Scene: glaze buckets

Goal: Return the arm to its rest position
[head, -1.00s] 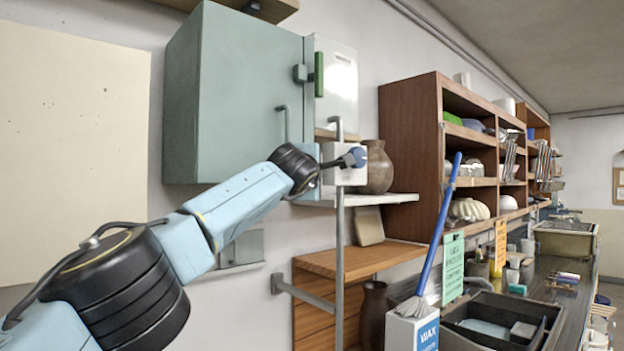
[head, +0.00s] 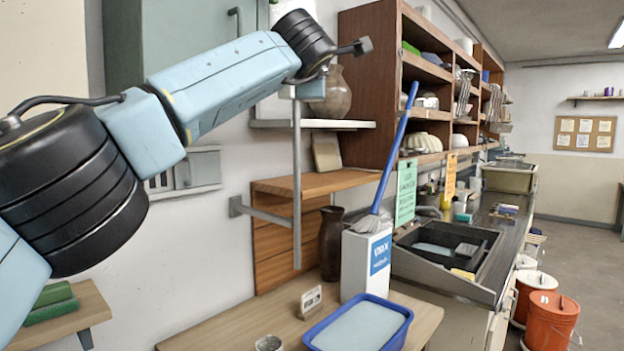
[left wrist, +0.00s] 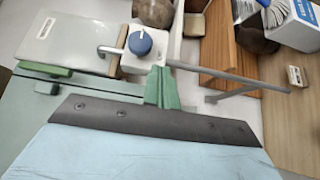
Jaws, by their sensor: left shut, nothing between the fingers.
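My left arm comes in from the left in the head view and reaches up and across in front of the wall cabinet (head: 170,30). My left gripper is not clearly visible there; the wrist hides it. In the left wrist view my left gripper (left wrist: 162,88) shows its two green fingers shut together with nothing between them. Beyond the fingers is a white box with a round blue knob (left wrist: 140,43). My right arm and gripper are in neither view.
A wall shelf with a brown vase (head: 333,95) lies behind the wrist. A wooden table holds a blue tub (head: 395,335) and a white box (head: 366,262) with a blue-handled brush. Orange buckets (head: 550,315) stand on the open floor at right.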

